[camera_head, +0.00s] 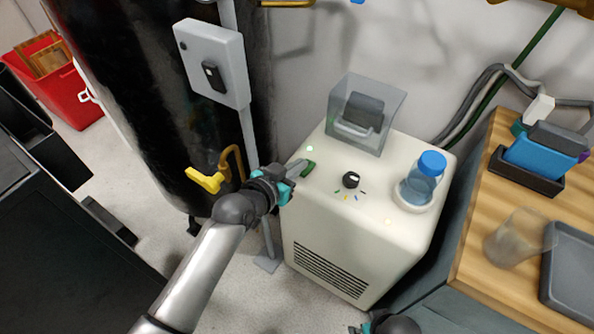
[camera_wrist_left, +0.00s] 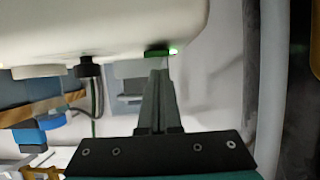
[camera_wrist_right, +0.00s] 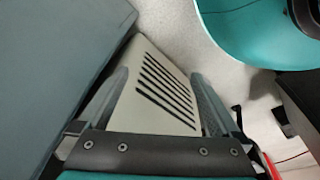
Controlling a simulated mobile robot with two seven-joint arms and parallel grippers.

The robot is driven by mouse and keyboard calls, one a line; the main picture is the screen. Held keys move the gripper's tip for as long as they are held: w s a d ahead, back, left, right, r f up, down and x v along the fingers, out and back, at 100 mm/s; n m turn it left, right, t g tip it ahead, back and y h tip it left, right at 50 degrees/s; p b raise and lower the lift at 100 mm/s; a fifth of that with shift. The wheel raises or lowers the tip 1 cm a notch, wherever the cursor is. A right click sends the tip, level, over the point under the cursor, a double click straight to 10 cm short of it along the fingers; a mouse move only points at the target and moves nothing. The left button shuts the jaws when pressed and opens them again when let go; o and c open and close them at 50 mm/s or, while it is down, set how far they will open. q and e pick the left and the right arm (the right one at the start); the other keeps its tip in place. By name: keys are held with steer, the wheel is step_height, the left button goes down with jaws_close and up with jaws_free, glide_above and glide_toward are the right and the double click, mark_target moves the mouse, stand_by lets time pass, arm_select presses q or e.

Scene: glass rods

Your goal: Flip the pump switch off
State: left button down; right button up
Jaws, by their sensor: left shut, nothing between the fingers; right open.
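A white boxy pump unit (camera_head: 345,240) stands on the floor. A green switch (camera_head: 309,167) is on the left edge of its top, beside a small lit green light (camera_head: 310,148). My left gripper (camera_head: 300,168) is shut and empty, its fingertips at the switch. In the left wrist view the closed fingers (camera_wrist_left: 158,75) point at the green switch (camera_wrist_left: 157,53), close under it; I cannot tell if they touch. The light (camera_wrist_left: 173,50) glows there too. My right gripper (camera_wrist_right: 155,80) is open and empty, low near the unit's vented side (camera_wrist_right: 165,88).
The unit's top also carries a black knob (camera_head: 351,180), a clear cover (camera_head: 365,115) and a blue-capped bottle (camera_head: 425,177). A dark tank (camera_head: 140,90) with a grey switch box (camera_head: 213,62) and yellow valve handle (camera_head: 206,180) stands left. A wooden bench (camera_head: 490,235) is right.

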arm_select(q)
steer(key=shift+s+f, duration=0.1)
steer(key=shift+f, duration=0.35)
arm_select(e)
steer(key=shift+w+a+r, duration=0.2)
steer(key=shift+r, duration=0.3)
arm_select(q)
steer(key=shift+f+b, duration=0.1)
steer(key=shift+b, duration=0.2)
arm_select(e)
steer(key=shift+w, duration=0.1)
arm_select(q)
steer(key=b, duration=0.1)
steer(key=f+t+b, duration=0.1)
steer(key=shift+s+a+f+h+b, duration=0.2)
steer(key=shift+h+b, duration=0.1)
steer(key=shift+b, duration=0.05)
steer(key=shift+r, duration=0.15)
arm_select(e)
steer(key=shift+t, duration=0.4)
steer(key=w+r, duration=0.1)
steer(key=r, duration=0.2)
steer(key=w+r, duration=0.1)
steer(key=r, duration=0.1)
steer(key=shift+w+a+r, duration=0.1)
steer(key=shift+w+a, duration=0.2)
steer(key=shift+a, duration=0.1)
